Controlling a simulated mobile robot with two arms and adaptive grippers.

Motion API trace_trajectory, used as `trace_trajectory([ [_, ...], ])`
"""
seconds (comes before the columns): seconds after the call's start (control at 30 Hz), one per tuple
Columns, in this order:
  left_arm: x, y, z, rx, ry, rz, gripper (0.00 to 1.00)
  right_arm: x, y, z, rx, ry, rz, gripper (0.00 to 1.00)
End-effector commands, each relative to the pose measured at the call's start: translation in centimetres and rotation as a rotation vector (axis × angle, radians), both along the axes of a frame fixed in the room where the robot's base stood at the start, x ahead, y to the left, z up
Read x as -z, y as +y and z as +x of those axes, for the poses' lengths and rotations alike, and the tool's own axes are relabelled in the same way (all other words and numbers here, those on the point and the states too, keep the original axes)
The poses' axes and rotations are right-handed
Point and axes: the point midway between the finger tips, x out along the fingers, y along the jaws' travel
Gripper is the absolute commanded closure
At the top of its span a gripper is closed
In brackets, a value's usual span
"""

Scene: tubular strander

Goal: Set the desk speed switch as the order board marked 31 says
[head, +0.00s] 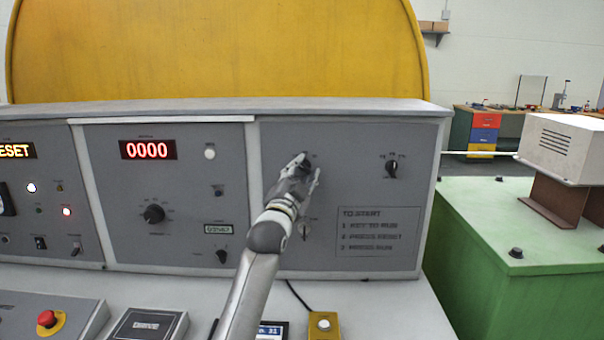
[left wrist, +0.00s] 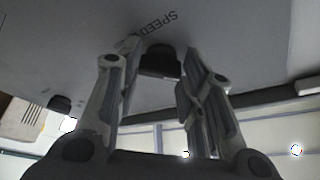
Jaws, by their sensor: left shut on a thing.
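The SPEED switch, a dark knob (left wrist: 160,60), sits between the fingertips of my left gripper (left wrist: 160,75) in the left wrist view, under the word SPEED. In the head view my left gripper (head: 308,166) is at the upper left of the right grey desk panel (head: 345,260), shut on this knob. The gripper covers most of the knob and its position marks there, so its setting is not readable. The order board marked 31 (head: 272,331) shows at the bottom edge, partly behind my arm; its text is cut off. My right gripper is out of view.
A second dark selector knob (head: 391,169) is on the same panel, to the right. The middle panel has a red display reading 0000 (head: 148,150). A red mushroom button (head: 47,319) and a yellow button box (head: 323,325) are on the desk front.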

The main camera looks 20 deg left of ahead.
Motion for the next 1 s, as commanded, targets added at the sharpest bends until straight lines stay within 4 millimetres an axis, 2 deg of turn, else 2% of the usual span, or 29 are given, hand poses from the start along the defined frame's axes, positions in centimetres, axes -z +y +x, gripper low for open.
trace_trajectory([
  [0.17, -0.2, 0.1, 0.0, -0.001, 0.014, 0.040, 0.88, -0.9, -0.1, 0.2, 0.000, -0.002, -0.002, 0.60],
  [0.37, -0.5, 0.2, 0.0, -0.002, 0.046, 0.152, 0.88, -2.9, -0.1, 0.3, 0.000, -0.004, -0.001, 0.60],
  [0.8, -1.0, 0.3, 0.0, -0.001, 0.148, 0.501, 0.88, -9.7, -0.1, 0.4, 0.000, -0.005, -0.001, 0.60],
  [1.0, -1.0, 0.3, -0.1, -0.001, 0.184, 0.626, 0.88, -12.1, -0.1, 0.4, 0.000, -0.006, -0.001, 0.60],
])
